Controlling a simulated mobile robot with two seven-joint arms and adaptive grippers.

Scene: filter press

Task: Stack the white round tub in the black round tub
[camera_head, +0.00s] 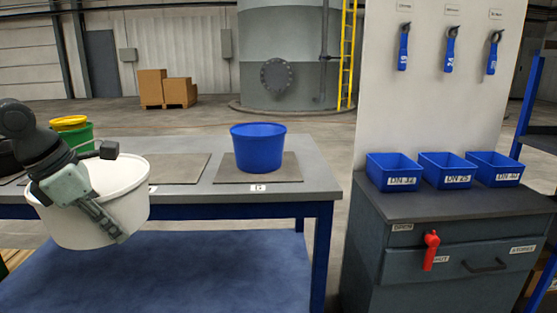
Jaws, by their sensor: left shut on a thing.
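The white round tub (72,228) is at the left, in front of the table's near edge and raised off the floor. My left gripper (112,194) is shut on its wall, with one finger down the outside and the other over the rim. The tub looks slightly tilted. A dark shape (8,161) at the left picture edge, partly behind my left arm, may be the black round tub; too little shows to be sure. My right gripper is not in view.
A blue tub (257,150) stands on a mat at the table's (210,198) right end. Green (76,137) and yellow (69,121) tubs are behind the white one. An empty mat (180,168) lies mid-table. A cabinet (450,203) with blue bins (395,173) stands right.

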